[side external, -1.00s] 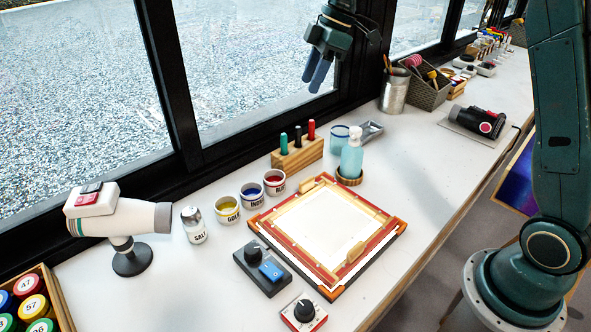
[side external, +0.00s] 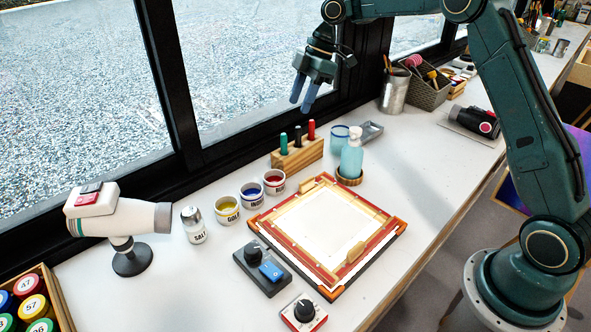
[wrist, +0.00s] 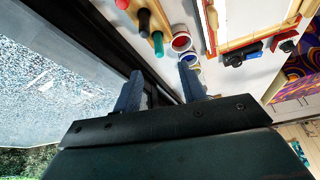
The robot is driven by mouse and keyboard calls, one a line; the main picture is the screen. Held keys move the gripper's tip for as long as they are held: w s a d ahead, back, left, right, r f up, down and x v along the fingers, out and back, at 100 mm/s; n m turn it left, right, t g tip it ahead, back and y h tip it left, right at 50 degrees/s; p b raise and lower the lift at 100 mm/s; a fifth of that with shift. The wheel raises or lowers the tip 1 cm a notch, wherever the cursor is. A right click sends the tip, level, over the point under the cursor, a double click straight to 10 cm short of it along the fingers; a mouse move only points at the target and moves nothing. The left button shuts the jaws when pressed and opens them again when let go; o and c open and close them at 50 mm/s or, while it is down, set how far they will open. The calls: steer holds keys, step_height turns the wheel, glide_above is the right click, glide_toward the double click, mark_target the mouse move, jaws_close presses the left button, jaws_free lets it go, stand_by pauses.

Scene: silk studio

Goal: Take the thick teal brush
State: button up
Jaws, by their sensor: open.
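The teal brush (side external: 284,143) stands upright in a wooden block (side external: 309,153), at the left end of a row with a black brush (side external: 298,135) and a red brush (side external: 311,129). In the wrist view the teal brush (wrist: 158,44) shows at the top, beside the black and red ones. My gripper (side external: 302,104) is open and empty, fingers pointing down, above the brush block and close to the window. In the wrist view its two fingers (wrist: 162,88) are spread apart with nothing between them.
Yellow, blue and red paint pots (side external: 227,209) stand in front of the block. A framed screen (side external: 328,228) lies in front. The black window frame (side external: 215,158) runs close behind.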

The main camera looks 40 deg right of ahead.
mark_target(284, 143)
steer(key=x, duration=0.7)
steer(key=shift+a+f, duration=0.1)
steer(key=shift+f, duration=0.15)
steer(key=shift+f, duration=0.1)
steer(key=shift+x, duration=2.5)
steer(key=shift+w, duration=0.15)
steer(key=c, duration=0.9)
